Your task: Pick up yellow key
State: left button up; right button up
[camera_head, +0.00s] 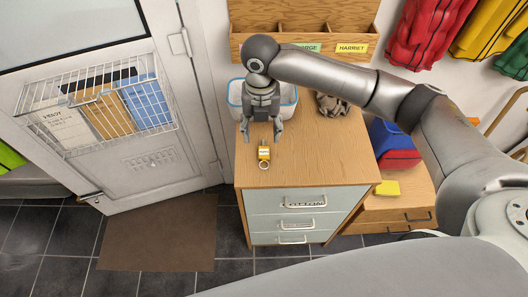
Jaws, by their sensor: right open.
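A small yellow key (264,154) with a metal ring below it lies on the wooden top of the drawer cabinet (320,160). My right gripper (261,136) is above the cabinet top, just behind the key in the picture, pointing down. Its two fingers are apart and nothing is between them. The gripper looks close to the key, but I cannot tell the exact height between them. My left gripper does not show.
A blue-rimmed bin (236,92) stands at the cabinet's back left, partly behind my gripper. A dark crumpled item (331,104) lies at the back. A wooden rack (350,20) with name labels is behind. A door (130,175) with a wire basket stands left. A brown mat (160,235) lies on the floor.

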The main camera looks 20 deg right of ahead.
send_over(264, 152)
jog(key=f, duration=0.4)
jog(key=shift+s+a+f, duration=0.2)
jog(key=shift+a+f, duration=0.2)
jog(key=f, duration=0.1)
jog(key=f+p, duration=0.1)
jog(key=f, duration=0.1)
jog(key=f+p, duration=0.1)
jog(key=shift+w+d+f, duration=0.2)
jog(key=shift+d+f, duration=0.2)
jog(key=shift+f, duration=0.4)
jog(key=shift+c, duration=0.3)
jog(key=c, duration=1)
jog(key=shift+r, duration=0.2)
